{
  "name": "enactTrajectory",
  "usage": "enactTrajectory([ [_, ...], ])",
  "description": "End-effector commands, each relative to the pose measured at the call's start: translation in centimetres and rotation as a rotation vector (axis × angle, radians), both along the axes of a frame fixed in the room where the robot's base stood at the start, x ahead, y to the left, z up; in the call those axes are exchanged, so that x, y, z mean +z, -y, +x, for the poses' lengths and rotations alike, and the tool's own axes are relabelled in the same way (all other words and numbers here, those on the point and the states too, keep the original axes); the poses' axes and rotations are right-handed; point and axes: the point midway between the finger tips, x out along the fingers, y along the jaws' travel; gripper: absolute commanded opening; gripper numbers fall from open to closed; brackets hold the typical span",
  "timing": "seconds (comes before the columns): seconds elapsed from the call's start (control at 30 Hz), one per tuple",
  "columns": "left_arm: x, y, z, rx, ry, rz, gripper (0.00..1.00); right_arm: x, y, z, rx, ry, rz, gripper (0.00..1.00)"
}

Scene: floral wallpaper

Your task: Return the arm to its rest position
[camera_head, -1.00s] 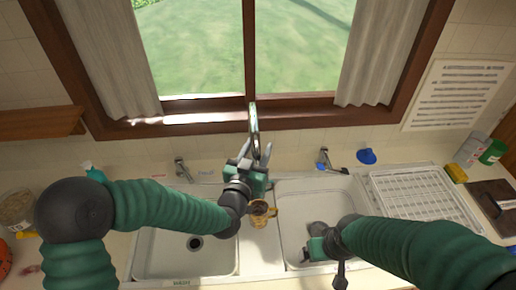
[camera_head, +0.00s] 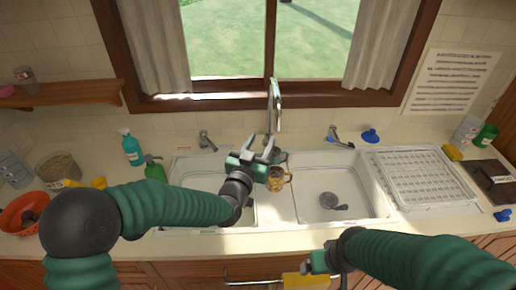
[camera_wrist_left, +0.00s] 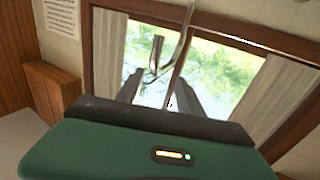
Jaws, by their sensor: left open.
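My left arm reaches in from the left in the head view. Its gripper (camera_head: 258,146) is open and empty, with its fingers pointing up towards the faucet and window. It appears above the sink, just left of an amber mug (camera_head: 276,180) on the divider between the two basins. In the left wrist view the two fingers (camera_wrist_left: 158,92) stand apart with the faucet and window beyond. My right arm comes in from the lower right. Its gripper (camera_head: 312,262) is low, in front of the counter edge, and its jaws are too unclear to read.
The faucet (camera_head: 274,105) rises behind the left gripper. A white dish rack (camera_head: 425,178) is right of the right basin (camera_head: 350,207). Green bottles (camera_head: 132,148), an orange bowl (camera_head: 20,213) and a jar (camera_head: 58,168) stand at left. The front counter strip is mostly clear.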

Motion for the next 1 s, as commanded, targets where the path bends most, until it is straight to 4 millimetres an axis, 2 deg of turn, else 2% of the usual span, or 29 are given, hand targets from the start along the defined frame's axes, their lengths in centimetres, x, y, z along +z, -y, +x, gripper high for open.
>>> enactTrajectory([
  [0.5, -0.1, -0.5, -0.2, -0.003, -0.008, 0.002, 0.44, 0.0, 0.0, 0.0, -0.001, 0.001, 0.000, 0.86],
  [0.57, -1.0, -0.9, -0.7, -0.010, -0.047, 0.033, 0.44, -0.1, 0.0, 0.0, -0.001, 0.001, 0.000, 0.86],
  [0.63, -3.5, -2.3, -2.0, -0.019, -0.152, 0.105, 0.44, -0.1, 0.0, 0.0, 0.000, 0.000, 0.000, 0.86],
  [0.67, -4.9, -3.3, -2.9, -0.018, -0.215, 0.144, 0.44, -0.2, 0.0, 0.0, 0.000, 0.000, 0.000, 0.86],
  [0.77, -9.7, -8.7, -7.1, 0.025, -0.470, 0.260, 0.44, -0.3, 0.0, 0.0, 0.000, 0.000, 0.000, 0.86],
  [0.8, -11.4, -11.2, -9.4, 0.055, -0.579, 0.292, 0.44, -0.3, 0.0, 0.0, 0.000, 0.000, 0.000, 0.86],
  [0.87, -13.3, -14.9, -13.0, 0.112, -0.734, 0.322, 0.44, -0.4, 0.0, 0.0, 0.000, 0.000, 0.000, 0.86],
  [0.9, -14.4, -17.3, -15.6, 0.152, -0.837, 0.331, 0.44, -0.4, 0.0, 0.0, 0.000, 0.000, 0.000, 0.86],
  [1.0, -16.2, -21.6, -22.2, 0.243, -1.059, 0.325, 0.44, -0.5, 0.0, 0.0, -0.001, 0.000, 0.000, 0.86],
])
